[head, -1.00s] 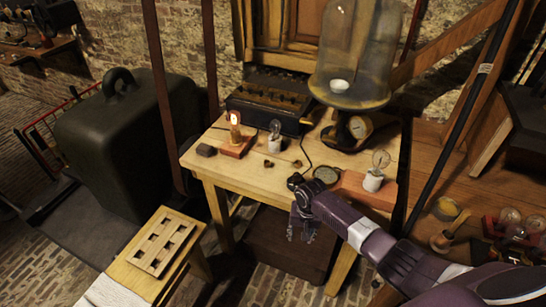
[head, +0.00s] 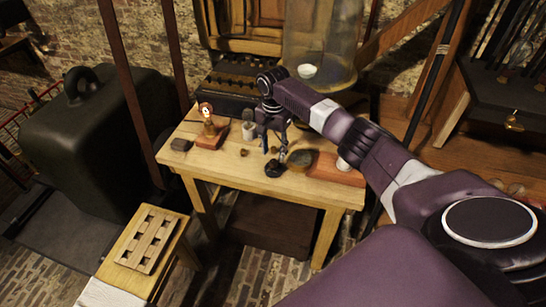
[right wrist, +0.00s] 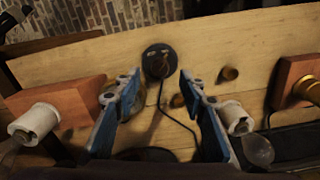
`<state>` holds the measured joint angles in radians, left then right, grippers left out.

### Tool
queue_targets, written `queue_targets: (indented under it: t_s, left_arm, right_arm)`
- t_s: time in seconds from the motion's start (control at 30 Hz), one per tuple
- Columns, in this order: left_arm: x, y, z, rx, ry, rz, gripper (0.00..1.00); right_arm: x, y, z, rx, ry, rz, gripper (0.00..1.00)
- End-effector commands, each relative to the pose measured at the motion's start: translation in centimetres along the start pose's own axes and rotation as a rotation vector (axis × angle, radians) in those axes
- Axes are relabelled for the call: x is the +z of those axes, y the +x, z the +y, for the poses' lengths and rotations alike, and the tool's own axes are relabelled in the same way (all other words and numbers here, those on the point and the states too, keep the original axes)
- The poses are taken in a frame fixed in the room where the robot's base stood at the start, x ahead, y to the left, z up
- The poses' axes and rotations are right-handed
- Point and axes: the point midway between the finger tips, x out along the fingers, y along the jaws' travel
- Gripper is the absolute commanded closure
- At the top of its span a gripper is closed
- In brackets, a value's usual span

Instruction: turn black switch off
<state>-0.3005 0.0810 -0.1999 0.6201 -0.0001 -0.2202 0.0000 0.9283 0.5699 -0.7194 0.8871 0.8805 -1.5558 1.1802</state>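The black switch (right wrist: 158,62) has a round dark base with a brownish knob and sits on the wooden table top; a black cable runs from it. In the head view, it shows as a small dark round thing (head: 275,168) near the table's front edge, just below my right gripper (head: 275,148). In the right wrist view, the blue-padded fingers of my right gripper (right wrist: 158,84) are spread apart and empty. The switch shows between and beyond their tips. I cannot tell whether they touch it. My left gripper is in no view.
On the table (head: 200,160), a lit bulb (head: 207,112) stands on a reddish block at left, with a white-based bulb (head: 248,130) beside it. Another reddish block (head: 335,172) lies at right. A glass bell jar (head: 320,45) stands behind. Small brown knobs (right wrist: 229,74) lie near the switch.

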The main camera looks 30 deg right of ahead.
Motion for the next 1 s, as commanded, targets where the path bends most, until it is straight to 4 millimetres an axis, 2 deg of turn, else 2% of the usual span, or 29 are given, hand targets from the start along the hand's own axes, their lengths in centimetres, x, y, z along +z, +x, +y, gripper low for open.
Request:
queue_targets:
  t_s: [0.13,0.3,0.63,0.9,1.0]
  left_arm:
    - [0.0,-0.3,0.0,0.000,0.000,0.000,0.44]
    - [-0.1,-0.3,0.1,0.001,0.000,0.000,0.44]
    - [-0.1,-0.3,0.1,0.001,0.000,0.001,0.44]
    - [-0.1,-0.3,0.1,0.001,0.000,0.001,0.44]
    - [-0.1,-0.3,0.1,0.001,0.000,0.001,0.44]
  right_arm:
    - [0.1,2.3,0.0,0.001,0.001,-0.001,0.62]
    - [0.0,3.8,0.0,-0.001,0.000,0.000,0.62]
    - [0.0,4.2,-0.1,-0.002,-0.001,0.001,0.63]
    - [0.0,4.2,0.0,-0.002,-0.001,0.001,0.93]
    - [0.0,4.2,0.0,-0.002,-0.001,0.001,1.00]
